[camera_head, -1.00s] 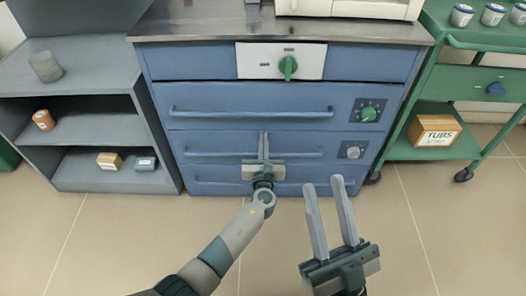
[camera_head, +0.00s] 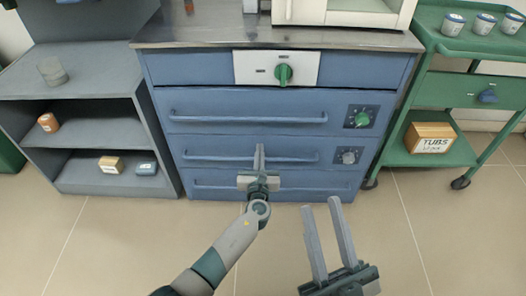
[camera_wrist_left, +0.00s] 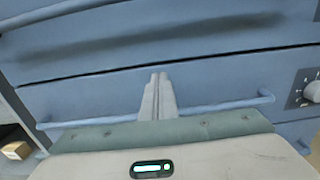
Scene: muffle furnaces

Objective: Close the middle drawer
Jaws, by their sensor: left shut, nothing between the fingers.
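The blue cabinet has stacked drawers with long bar handles. The middle drawer (camera_head: 200,143) has a bar handle and a grey knob at its right end; its front looks about level with the drawers around it, and I cannot tell whether a small gap is left. My left gripper (camera_head: 259,150) is shut and empty, its fingertips at the middle drawer's front by the handle. In the left wrist view the shut fingers (camera_wrist_left: 158,85) point at the drawer front (camera_wrist_left: 100,92), crossing the handle bar (camera_wrist_left: 212,106). My right gripper (camera_head: 322,205) is open and empty in front of the cabinet, above the floor.
A grey shelf (camera_head: 104,127) with small boxes and jars stands to the left. A green cart (camera_head: 395,152) with a box labelled TUBS (camera_head: 431,138) stands to the right. A white appliance (camera_head: 345,12) sits on the cabinet top. The floor in front is clear.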

